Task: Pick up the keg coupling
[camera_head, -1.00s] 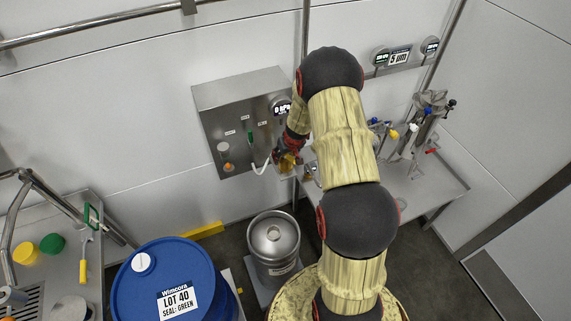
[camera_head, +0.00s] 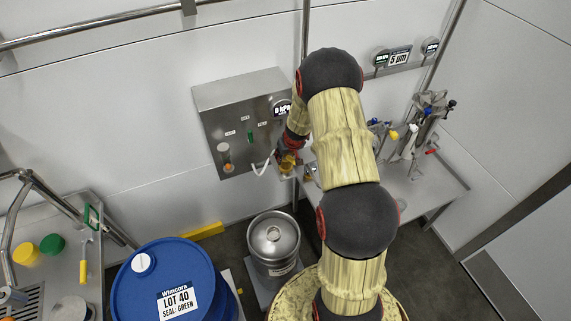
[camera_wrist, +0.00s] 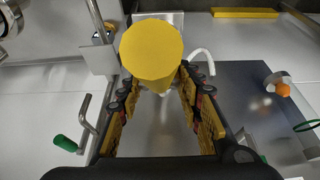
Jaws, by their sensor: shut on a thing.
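The keg coupling shows as a yellow round-topped cylinder (camera_wrist: 150,50) in the wrist view, with a white hose (camera_wrist: 203,58) curving behind it. My gripper (camera_wrist: 158,92) is shut on it, with a yellow-padded finger on each side. The coupling's lower end is mostly hidden. In the head view my gripper (camera_head: 286,163) is small, in front of the lower right of the steel wall box (camera_head: 235,110), beside the white hose (camera_head: 262,168). The coupling cannot be told clearly from the gripper there.
A steel keg (camera_head: 273,240) stands on the floor below my gripper. A blue drum (camera_head: 160,265) is to its left. A steel bench (camera_head: 435,185) with valves and fittings (camera_head: 428,120) is at the right. A counter (camera_head: 70,230) is at the far left.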

